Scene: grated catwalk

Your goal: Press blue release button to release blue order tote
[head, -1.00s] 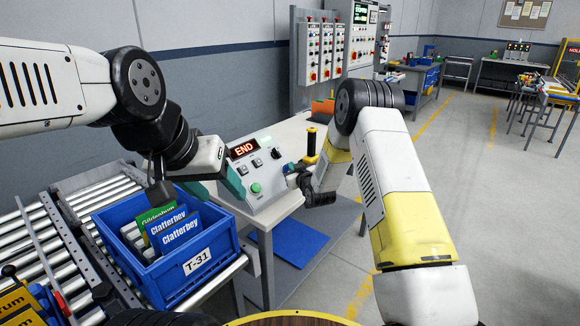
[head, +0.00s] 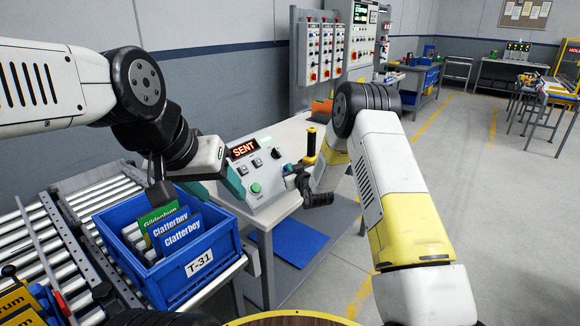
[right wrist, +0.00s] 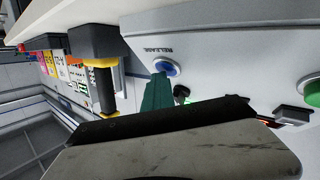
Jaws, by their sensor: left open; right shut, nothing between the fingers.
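The blue release button (right wrist: 166,67) sits on the light grey console face below the upside-down word RELEASE. My right gripper (right wrist: 158,92) is shut and empty, its teal fingertips at the button's edge; I cannot tell if they touch it. In the head view the right gripper (head: 291,170) is beside the console (head: 268,199), whose red display (head: 243,149) reads SENT. The blue order tote (head: 173,296), labelled T-31, stands on the roller conveyor holding green and blue boxes. My left gripper (head: 197,187) is open above the tote's far rim.
The roller conveyor (head: 32,240) runs along the left. The console stands on a pale table (head: 290,133) with a black-and-yellow handled object (head: 311,145). A green button (head: 255,188) is on the console. Open floor (head: 460,210) lies to the right.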

